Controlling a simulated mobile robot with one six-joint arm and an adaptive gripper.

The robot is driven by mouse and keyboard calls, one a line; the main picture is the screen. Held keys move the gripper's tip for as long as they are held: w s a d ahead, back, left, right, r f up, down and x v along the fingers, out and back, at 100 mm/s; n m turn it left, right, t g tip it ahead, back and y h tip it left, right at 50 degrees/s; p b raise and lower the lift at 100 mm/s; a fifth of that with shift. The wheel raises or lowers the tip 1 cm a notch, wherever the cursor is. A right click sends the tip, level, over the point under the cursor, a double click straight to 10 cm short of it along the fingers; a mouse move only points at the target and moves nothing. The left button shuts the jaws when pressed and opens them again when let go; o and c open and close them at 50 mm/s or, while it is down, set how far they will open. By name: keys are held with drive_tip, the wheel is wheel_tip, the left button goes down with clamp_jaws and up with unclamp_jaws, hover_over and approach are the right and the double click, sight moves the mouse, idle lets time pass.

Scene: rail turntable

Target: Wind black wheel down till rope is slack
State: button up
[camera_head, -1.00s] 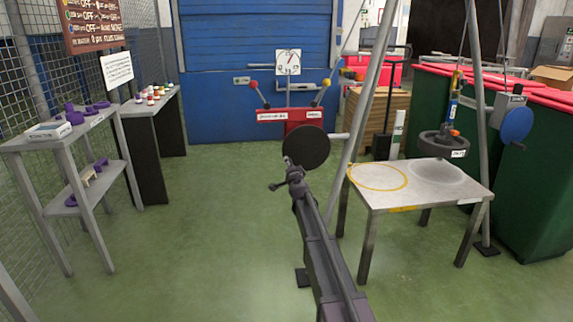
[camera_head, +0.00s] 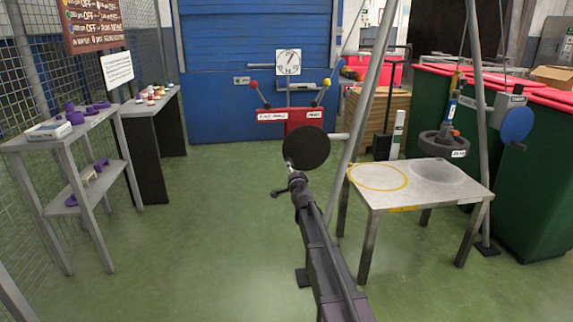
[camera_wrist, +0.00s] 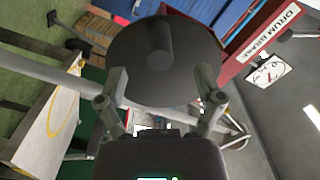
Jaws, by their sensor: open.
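The black wheel (camera_head: 306,149) is a round disc on a grey shaft beside the tripod leg. In the wrist view the black wheel (camera_wrist: 190,78) fills the upper middle, with a dark round handle (camera_wrist: 160,42) standing out from its face. My gripper (camera_wrist: 164,76) is open, its fingers spread in front of the wheel's lower part; I cannot tell whether they touch it. In the head view my gripper (camera_head: 285,186) is just below the wheel. A dark round weight (camera_head: 436,146) hangs under a blue-and-orange hook piece by the table; the rope's tension is unclear.
A metal table (camera_head: 415,185) with a yellow ring and a grey round patch stands right of my arm. A tripod leg (camera_head: 360,100) rises beside the wheel. A blue wheel (camera_head: 517,124) is at right. The red stand (camera_head: 300,115) is behind.

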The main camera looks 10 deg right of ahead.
drive_tip(key=shift+s, duration=1.55)
